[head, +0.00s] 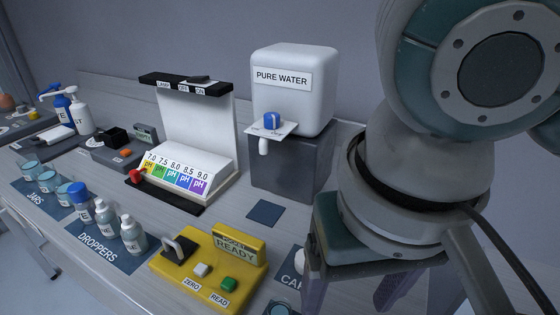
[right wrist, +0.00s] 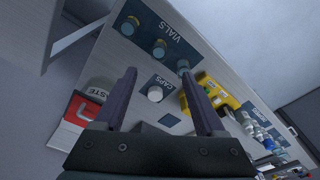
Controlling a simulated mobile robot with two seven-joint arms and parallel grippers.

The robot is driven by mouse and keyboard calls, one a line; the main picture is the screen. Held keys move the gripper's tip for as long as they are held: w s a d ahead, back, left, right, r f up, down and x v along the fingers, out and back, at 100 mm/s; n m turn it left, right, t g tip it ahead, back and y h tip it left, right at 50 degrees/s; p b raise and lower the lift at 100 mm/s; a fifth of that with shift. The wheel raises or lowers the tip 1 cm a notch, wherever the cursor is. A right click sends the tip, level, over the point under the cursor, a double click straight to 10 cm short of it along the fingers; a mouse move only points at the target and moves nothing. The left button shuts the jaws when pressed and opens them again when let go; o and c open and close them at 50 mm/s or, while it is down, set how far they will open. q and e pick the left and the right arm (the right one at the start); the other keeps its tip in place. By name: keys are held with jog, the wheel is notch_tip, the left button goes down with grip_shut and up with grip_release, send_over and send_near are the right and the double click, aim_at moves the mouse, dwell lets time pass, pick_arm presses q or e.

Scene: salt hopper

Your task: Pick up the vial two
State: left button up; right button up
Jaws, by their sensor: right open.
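In the right wrist view a dark mat marked VIALS (right wrist: 178,36) bears a row of vials: one at the far end (right wrist: 130,25), one in the middle (right wrist: 160,48) and one nearer the yellow device (right wrist: 182,66). No numbers on them are readable, so I cannot tell which is vial two. My right gripper (right wrist: 158,73) is open and empty, its two fingers pointing toward the bench; it shows in part in the head view (head: 350,292). A white cap (right wrist: 155,93) on the CAPS mat (right wrist: 168,120) appears between the fingers. My left gripper is out of view.
A yellow reader showing READY (head: 208,268) stands near the caps. Droppers (head: 106,217), jars (head: 47,181), a pH stand (head: 198,125) and a water dispenser (head: 292,95) line the bench.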

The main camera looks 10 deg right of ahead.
jog(key=f, duration=0.4)
jog(key=shift+w, duration=0.3)
jog(key=shift+w+d+f+b, duration=0.1)
jog(key=shift+f+b, duration=0.1)
jog(key=shift+f, duration=0.7)
jog(key=shift+w+f+b, duration=0.1)
jog(key=shift+f+b, duration=0.05)
jog(key=shift+f, duration=0.75)
jog(key=shift+w+d+f+b, duration=0.1)
jog(key=shift+f+b, duration=0.1)
jog(key=shift+f, duration=0.7)
grip_shut()
